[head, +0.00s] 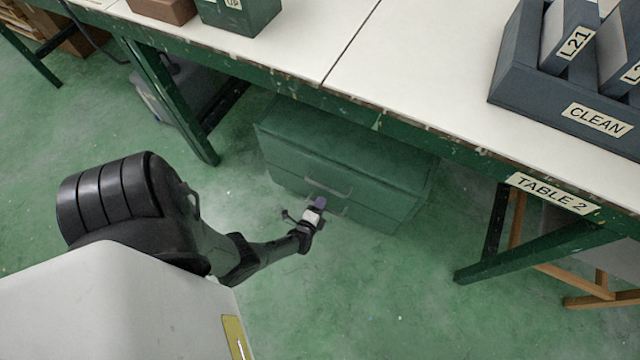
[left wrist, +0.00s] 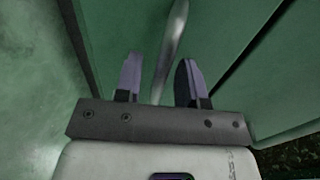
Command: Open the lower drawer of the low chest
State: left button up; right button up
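The low chest (head: 345,150) is green and stands on the floor under the table. It has two drawers, each with a bar handle; the upper handle (head: 328,188) shows in the head view. The lower drawer (left wrist: 215,35) fills much of the left wrist view and looks closed. Its grey handle (left wrist: 172,45) runs between the fingers of my left gripper (left wrist: 160,80). The fingers are apart, with visible gaps to the handle on both sides. In the head view my left gripper (head: 318,207) is at the chest's front and partly hides the lower handle. My right gripper is not in view.
The white tabletop (head: 420,70) overhangs the chest. A dark crate marked CLEAN (head: 540,105) is on the table. The floor (head: 370,300) before the chest is clear.

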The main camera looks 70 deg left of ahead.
pick_arm(q)
jog(key=shift+w, duration=0.1)
grip_shut()
dwell(0.4)
